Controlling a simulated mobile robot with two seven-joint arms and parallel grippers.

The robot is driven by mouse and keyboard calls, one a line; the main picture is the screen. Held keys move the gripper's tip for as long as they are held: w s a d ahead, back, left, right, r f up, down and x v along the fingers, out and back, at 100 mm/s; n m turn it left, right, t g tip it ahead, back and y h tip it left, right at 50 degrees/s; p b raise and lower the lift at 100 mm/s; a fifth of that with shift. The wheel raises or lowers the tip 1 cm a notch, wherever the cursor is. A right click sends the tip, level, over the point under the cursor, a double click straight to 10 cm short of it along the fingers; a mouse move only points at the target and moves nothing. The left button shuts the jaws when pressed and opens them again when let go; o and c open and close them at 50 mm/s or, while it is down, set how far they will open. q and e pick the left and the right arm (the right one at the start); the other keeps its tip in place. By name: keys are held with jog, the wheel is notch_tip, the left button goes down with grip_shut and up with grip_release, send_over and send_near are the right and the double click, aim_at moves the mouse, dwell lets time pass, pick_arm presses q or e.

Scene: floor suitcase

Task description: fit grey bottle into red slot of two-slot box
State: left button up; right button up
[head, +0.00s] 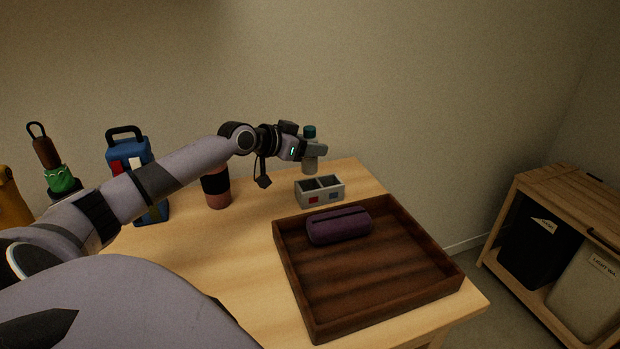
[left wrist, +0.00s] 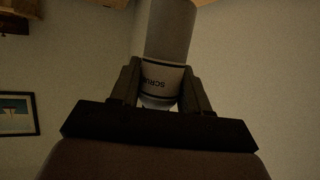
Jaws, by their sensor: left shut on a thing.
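The grey bottle (head: 309,168) has a teal cap and stands upright in my left gripper (head: 313,149), at the back of the table. In the left wrist view the bottle (left wrist: 167,35) sits between both fingers (left wrist: 160,88), with part of a printed label showing. The two-slot box (head: 320,196) is grey and stands on the table just in front of and below the bottle. Its front shows a red mark on the left and a blue mark on the right. Both slots look empty. I cannot tell whether the bottle's base touches the table. My right gripper is not in view.
A dark wooden tray (head: 378,306) holds a purple case (head: 339,225) in front of the box. A pink and black cup (head: 216,188) and a blue container (head: 129,150) stand on the left. A wooden bin cabinet (head: 565,186) stands at right. The table's left front is clear.

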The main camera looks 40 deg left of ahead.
aim_at(310, 174)
pick_arm(q)
notch_tip(310, 174, down, 8)
jog(key=shift+f+b, duration=0.15)
jog(key=shift+b, duration=0.4)
jog(key=o, duration=1.1)
